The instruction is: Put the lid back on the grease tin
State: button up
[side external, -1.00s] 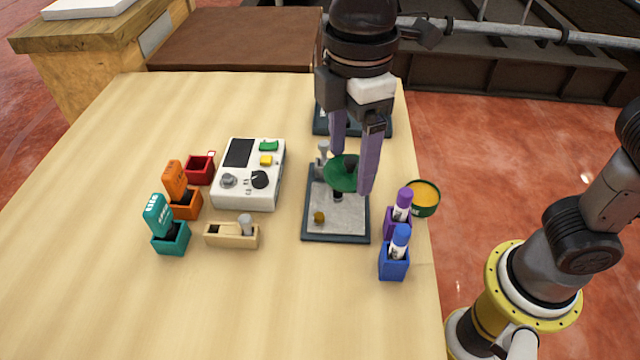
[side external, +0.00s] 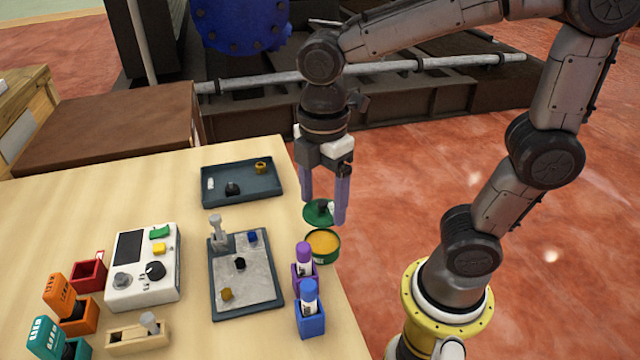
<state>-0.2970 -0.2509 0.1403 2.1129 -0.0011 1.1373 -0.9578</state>
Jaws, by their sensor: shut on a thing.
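The grease tin (side external: 323,247) is a round, open green tin with orange-yellow grease showing inside. It stands near the table's right edge, behind the purple marker holder. My gripper (side external: 325,208) points down, its two purple fingers shut on the dark knob of the round green lid (side external: 314,215). The lid is just beyond the tin in the picture and looks held above the table, apart from the tin. Its exact height is hard to tell. The fingers hide part of the lid.
The purple (side external: 304,270) and blue (side external: 310,309) marker holders stand in front of the tin. A grey-topped tray (side external: 262,290) with small knobs lies left of it. A dark tray (side external: 215,170) is behind. A white device (side external: 120,300) and several coloured holders stand further left.

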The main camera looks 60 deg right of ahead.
jog(key=shift+f, duration=3)
jog(key=shift+f, duration=0.2)
jog(key=o, duration=1.2)
jog(key=shift+c, duration=0.2)
jog(key=shift+r, duration=0.1)
jog(key=shift+r, duration=3.45)
grip_shut()
